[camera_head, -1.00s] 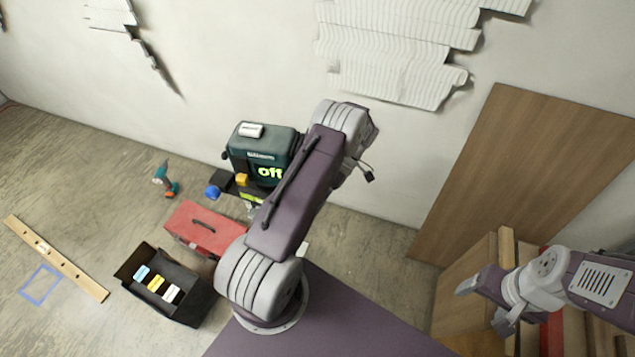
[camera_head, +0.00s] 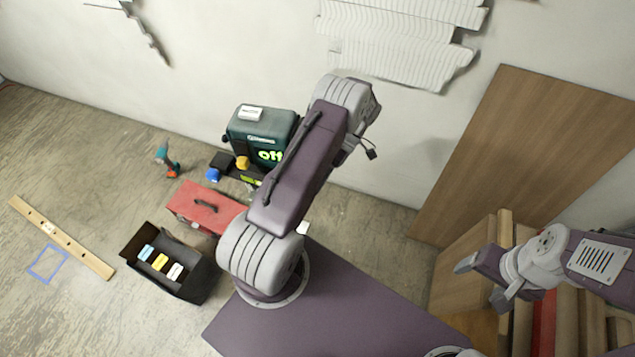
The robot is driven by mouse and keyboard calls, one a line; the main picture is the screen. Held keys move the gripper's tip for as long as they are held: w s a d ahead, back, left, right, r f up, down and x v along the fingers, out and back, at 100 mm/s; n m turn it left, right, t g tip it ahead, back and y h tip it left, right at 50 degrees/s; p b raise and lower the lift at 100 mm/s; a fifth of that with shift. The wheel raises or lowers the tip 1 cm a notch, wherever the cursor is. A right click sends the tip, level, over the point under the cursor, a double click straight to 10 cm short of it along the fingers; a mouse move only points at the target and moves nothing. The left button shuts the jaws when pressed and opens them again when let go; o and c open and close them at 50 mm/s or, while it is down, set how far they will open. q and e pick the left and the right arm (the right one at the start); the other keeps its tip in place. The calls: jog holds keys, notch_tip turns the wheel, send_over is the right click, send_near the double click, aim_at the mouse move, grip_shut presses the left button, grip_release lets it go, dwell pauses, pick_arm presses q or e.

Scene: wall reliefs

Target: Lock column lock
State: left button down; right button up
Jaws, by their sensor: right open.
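A dark green machine (camera_head: 263,125) with a glowing "off" readout stands on the floor against the wall. A yellow knob (camera_head: 242,162) and a blue knob (camera_head: 213,175) show low on its front left. I cannot tell which part, if any, is the column lock. My large arm crosses the middle and covers the machine's right side. My left gripper is not seen. My right gripper (camera_head: 481,283) is at the lower right, open and empty, well apart from the machine, in front of leaning boards.
A red toolbox (camera_head: 205,207) and an open black box (camera_head: 178,283) with coloured items lie left of my base. A drill (camera_head: 167,162) and a wooden level (camera_head: 62,238) lie farther left. Wooden panels (camera_head: 530,155) lean at the right. White relief pieces (camera_head: 400,40) are on the wall.

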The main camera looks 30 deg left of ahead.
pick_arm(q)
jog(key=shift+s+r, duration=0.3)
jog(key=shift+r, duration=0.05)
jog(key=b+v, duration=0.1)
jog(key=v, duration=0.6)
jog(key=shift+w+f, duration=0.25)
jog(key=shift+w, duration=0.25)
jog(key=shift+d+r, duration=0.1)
